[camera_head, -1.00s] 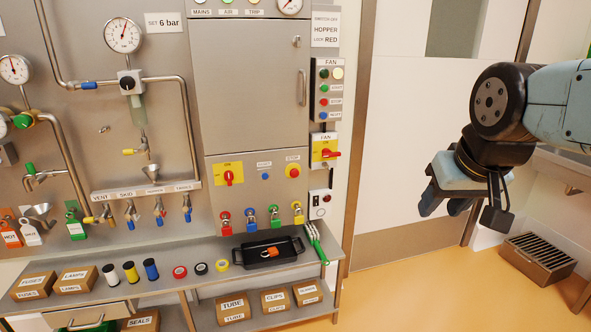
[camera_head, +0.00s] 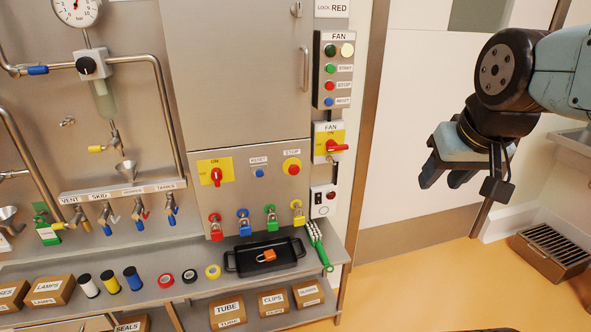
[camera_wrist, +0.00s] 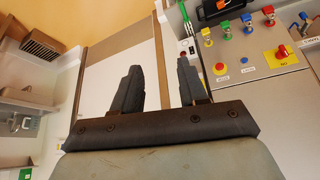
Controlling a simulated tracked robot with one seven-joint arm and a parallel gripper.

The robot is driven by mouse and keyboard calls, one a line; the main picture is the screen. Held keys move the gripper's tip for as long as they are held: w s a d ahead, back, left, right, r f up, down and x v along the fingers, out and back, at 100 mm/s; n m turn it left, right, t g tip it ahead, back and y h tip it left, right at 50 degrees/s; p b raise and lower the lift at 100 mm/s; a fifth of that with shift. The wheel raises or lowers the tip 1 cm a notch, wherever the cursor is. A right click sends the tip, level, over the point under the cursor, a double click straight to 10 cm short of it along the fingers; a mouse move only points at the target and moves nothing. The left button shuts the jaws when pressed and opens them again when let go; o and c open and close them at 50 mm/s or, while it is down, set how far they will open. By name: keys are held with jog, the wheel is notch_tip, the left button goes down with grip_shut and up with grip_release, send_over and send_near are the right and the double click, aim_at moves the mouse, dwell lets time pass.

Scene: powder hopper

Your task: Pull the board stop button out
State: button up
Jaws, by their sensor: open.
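The board stop button (camera_head: 292,167) is a red mushroom button on a yellow round plate under the STOP label. It is on the lower cabinet panel, right of the blue RESET button (camera_head: 258,172) and the yellow-backed red ON switch (camera_head: 216,176). In the wrist view the stop button (camera_wrist: 282,51) shows at the right. My gripper (camera_head: 449,178) hangs in the air to the right of the board, well apart from it. In the wrist view the gripper's two fingers (camera_wrist: 160,88) are spread, with nothing between them.
Padlocks (camera_head: 270,216) hang below the buttons. A black tray (camera_head: 262,258) with an orange item lies on the shelf below. A FAN isolator (camera_head: 330,143) and a FAN button box (camera_head: 333,75) are on the right. The floor before the white door is clear.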

jog(key=shift+o, duration=1.4)
jog(key=shift+w, duration=0.3)
jog(key=shift+o, duration=1.1)
jog(key=w+a+f+t, duration=0.1)
jog(key=w, duration=0.6)
jog(key=w+a+f+t, duration=0.1)
jog(key=w+a+f, duration=0.1)
jog(key=w, duration=0.5)
jog(key=shift+w+a+f+t+y, duration=0.2)
jog(key=shift+a+f+t+y, duration=0.1)
jog(key=shift+t+y, duration=0.1)
jog(key=t+y, duration=0.2)
jog(key=t, duration=0.4)
send_near(295, 171)
jog(key=s+d+r, duration=0.4)
jog(key=d+r, duration=0.2)
jog(key=d, duration=0.1)
jog(key=a+f+t+y, duration=0.25)
jog(key=a+f, duration=0.25)
jog(key=f, duration=0.4)
jog(key=shift+t, duration=0.25)
jog(key=x, duration=1.3)
jog(key=shift+w, duration=0.25)
jog(key=shift+d+f, duration=0.1)
grip_shut()
